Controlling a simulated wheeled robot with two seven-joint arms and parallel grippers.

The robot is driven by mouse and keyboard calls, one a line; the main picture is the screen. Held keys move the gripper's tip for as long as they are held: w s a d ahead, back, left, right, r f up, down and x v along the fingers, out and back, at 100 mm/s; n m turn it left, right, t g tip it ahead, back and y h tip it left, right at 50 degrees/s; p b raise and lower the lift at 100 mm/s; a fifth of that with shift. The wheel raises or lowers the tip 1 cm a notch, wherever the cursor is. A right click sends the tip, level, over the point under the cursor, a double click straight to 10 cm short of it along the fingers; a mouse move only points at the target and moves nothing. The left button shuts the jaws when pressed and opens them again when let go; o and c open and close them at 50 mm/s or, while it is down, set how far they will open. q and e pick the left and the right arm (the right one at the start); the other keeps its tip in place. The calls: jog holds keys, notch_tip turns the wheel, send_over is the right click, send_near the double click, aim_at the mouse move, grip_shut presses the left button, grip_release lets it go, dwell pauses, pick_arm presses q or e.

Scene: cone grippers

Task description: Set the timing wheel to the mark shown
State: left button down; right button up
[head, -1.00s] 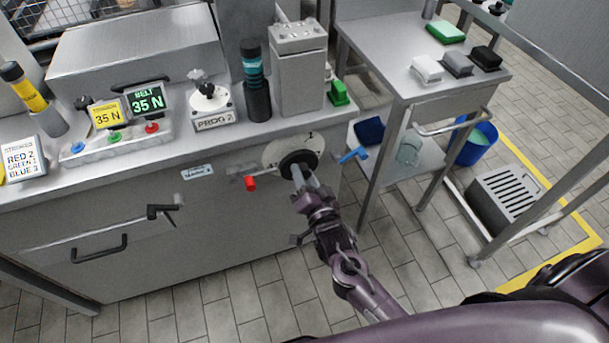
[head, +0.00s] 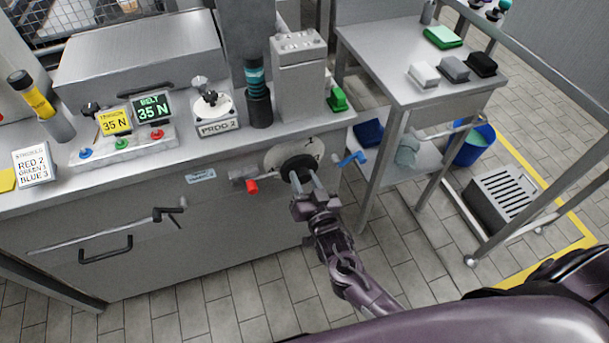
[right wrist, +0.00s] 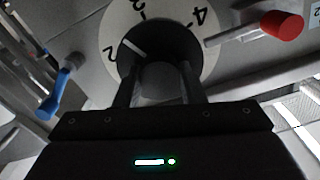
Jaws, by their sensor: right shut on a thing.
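The timing wheel is a black knob (head: 298,164) on a white numbered dial (head: 312,149) at the front of the steel machine. My right gripper (head: 308,184) is shut on the knob. In the right wrist view both fingers sit on either side of the black knob (right wrist: 178,40). Numerals 2, 3 and 4 show on the white dial (right wrist: 118,22). A white line on the knob points up and left, between 2 and 3 and nearer 2. My left gripper is not in view.
A red-tipped lever (head: 251,186) is left of the dial and a blue handle (head: 352,158) is right of it. A card reading RED 2, GREEN 1, BLUE 3 (head: 33,167) stands at left. A side table (head: 390,65) stands at right.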

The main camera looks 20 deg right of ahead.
jog(key=n+p, duration=0.2)
jog(key=n, duration=0.3)
jog(key=shift+n+p, duration=0.6)
jog(key=shift+n, duration=0.7)
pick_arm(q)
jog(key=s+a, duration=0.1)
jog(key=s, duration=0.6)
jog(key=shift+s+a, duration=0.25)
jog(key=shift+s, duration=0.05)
pick_arm(e)
jog(key=shift+a+n, duration=0.1)
jog(key=shift+n, duration=0.2)
jog(key=shift+f, duration=0.1)
jog(key=o, duration=1)
jog(key=s, duration=0.8)
jog(key=shift+w, duration=0.1)
